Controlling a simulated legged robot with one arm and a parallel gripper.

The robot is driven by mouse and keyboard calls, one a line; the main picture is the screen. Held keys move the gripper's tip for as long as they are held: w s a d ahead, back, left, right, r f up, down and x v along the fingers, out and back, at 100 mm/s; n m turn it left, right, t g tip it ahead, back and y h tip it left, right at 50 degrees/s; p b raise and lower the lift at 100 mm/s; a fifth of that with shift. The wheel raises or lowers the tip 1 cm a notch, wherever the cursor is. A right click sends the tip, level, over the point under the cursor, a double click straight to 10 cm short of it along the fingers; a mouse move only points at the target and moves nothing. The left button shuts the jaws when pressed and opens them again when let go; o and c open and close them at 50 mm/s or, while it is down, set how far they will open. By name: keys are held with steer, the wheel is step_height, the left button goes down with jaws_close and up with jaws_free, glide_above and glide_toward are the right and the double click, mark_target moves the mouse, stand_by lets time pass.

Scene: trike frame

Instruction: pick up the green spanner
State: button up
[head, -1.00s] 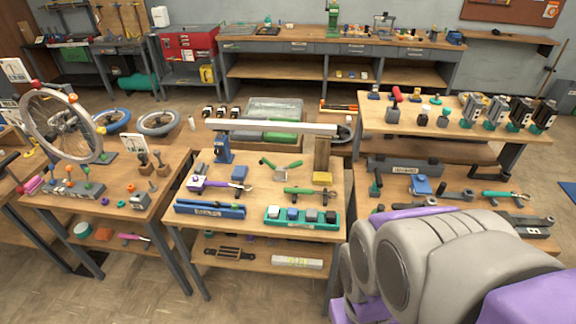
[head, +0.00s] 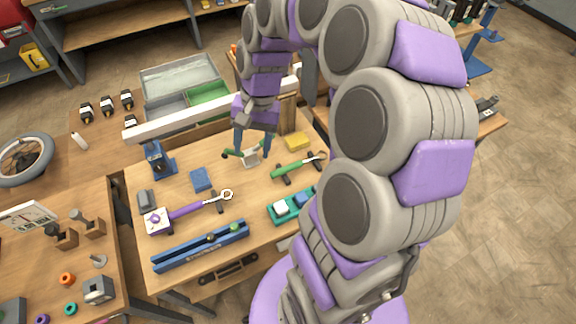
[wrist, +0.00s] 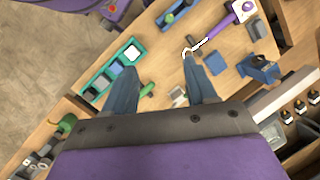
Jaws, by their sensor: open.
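My gripper (head: 253,153) is open above the bench, behind and left of the spanner, over a small green-handled tool with a silver plate (head: 251,158). In the wrist view, my open fingers (wrist: 158,64) have nothing held between them. A green piece (wrist: 147,90) shows beside one finger there; I cannot tell for sure whether it is the spanner, and the finger may hide part of it.
A purple spanner (head: 186,211) lies to the left. A blue clamp (head: 158,161) and a long pale beam (head: 190,119) stand at the back.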

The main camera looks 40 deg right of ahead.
steer(key=w+d+f+m+t+b, duration=0.1)
steer(key=d+f+m, duration=0.35)
steer(key=d, duration=0.35)
steer(key=w+d+f+m+y, duration=0.1)
steer(key=w+d+f+m, duration=0.1)
steer(key=d+f+m, duration=0.5)
steer(key=w+d+f+m+t+b, duration=0.1)
steer(key=d+f, duration=0.3)
steer(key=d, duration=0.6)
steer(key=b, duration=0.2)
glide_above(294, 164)
steer(key=s+d, duration=0.1)
steer(key=d, duration=0.1)
steer(key=shift+n, duration=0.25)
step_height(294, 164, down, 10)
steer(key=shift+a+f, duration=0.15)
steer(key=shift+f, duration=0.4)
steer(key=x, duration=0.1)
steer(key=b+x, duration=0.1)
steer(key=x, duration=0.1)
steer(key=b+x, duration=0.1)
steer(key=shift+w+a+f, duration=0.2)
steer(key=shift+w+f, duration=0.15)
steer(key=shift+d, duration=0.15)
steer(key=c, duration=0.4)
jaws_close()
